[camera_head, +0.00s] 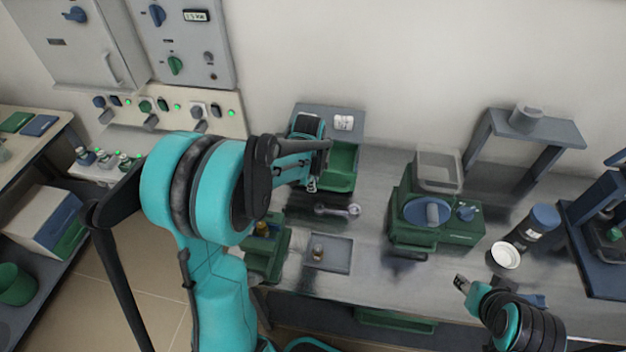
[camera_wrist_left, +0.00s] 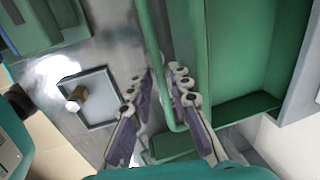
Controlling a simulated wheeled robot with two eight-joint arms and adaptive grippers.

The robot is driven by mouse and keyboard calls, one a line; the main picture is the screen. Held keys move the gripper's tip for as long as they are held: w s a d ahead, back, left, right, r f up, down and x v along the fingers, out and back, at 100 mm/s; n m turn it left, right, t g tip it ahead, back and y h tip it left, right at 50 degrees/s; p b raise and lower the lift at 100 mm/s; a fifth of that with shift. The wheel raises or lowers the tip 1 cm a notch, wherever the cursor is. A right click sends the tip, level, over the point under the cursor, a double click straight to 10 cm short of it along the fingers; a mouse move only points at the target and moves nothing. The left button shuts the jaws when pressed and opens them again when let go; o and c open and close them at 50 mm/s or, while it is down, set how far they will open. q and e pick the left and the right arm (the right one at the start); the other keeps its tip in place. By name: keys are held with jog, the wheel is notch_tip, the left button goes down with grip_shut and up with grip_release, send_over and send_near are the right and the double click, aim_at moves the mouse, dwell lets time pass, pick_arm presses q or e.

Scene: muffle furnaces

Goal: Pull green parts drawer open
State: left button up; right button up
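The green parts drawer (camera_head: 343,168) sits at the back of the metal bench, under a blue-grey cabinet top (camera_head: 358,119). It stands out, with its green inside showing. In the left wrist view the drawer (camera_wrist_left: 232,60) fills the right side, and its green bar handle (camera_wrist_left: 148,35) runs between my fingers. My left gripper (camera_wrist_left: 158,72) has its fingertips closed in on both sides of this bar. In the head view my left gripper (camera_head: 318,160) is at the drawer's front, partly hidden by its own arm. My right gripper (camera_head: 461,282) is low right, apart from the drawer; its fingers are unclear.
A wrench (camera_head: 337,210) and a small grey tray (camera_head: 341,262) with a brass piece lie in front of the drawer. A green device with a blue dial (camera_head: 428,212) stands to the right. A dark bottle (camera_head: 538,224) and a white cup (camera_head: 506,256) stand farther right.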

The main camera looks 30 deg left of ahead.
pick_arm(q)
notch_tip(320, 180, up, 12)
jog(key=s, duration=0.2)
jog(key=shift+s+d, duration=0.15)
jog(key=shift+d, duration=0.15)
jog(key=shift+f, duration=0.2)
dwell(0.4)
